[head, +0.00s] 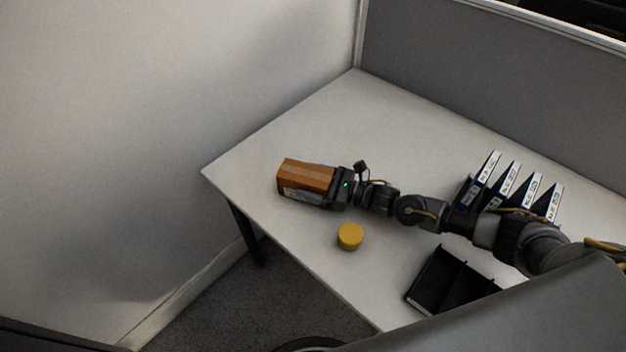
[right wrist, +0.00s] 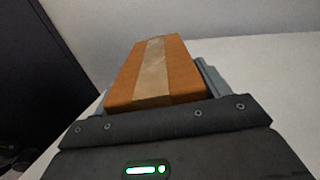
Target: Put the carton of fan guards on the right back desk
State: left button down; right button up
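The carton of fan guards (head: 305,175) is a brown box with a tape strip along its top and a pale label on its side. It is at the left end of the white desk (head: 375,125); I cannot tell if it touches the desktop. My right gripper (head: 319,185) is shut on the carton, reaching it from the right. In the right wrist view the carton (right wrist: 155,72) sits between the grey fingers, with the left finger mostly hidden. My left gripper is not in view.
A yellow round tub (head: 350,236) stands near the desk's front edge. A black divided tray (head: 452,284) lies further right. Several dark binders with white labels (head: 510,185) stand behind my right arm. Partition walls (head: 480,80) border the back and left. The back corner is clear.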

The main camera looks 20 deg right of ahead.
jog(key=shift+o, duration=0.8)
jog(key=shift+r+p, duration=0.25)
jog(key=shift+p, duration=0.05)
jog(key=b+v, duration=0.2)
jog(key=v, duration=0.8)
jog(key=shift+s+d+f, duration=0.2)
jog(key=shift+s+d, duration=0.05)
jog(key=shift+s+d+b, duration=0.3)
jog(key=shift+d, duration=0.2)
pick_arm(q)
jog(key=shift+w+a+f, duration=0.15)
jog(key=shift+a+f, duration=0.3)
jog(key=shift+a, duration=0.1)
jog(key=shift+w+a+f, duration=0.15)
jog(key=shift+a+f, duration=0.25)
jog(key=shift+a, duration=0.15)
pick_arm(e)
jog(key=shift+s+d+r, duration=0.1)
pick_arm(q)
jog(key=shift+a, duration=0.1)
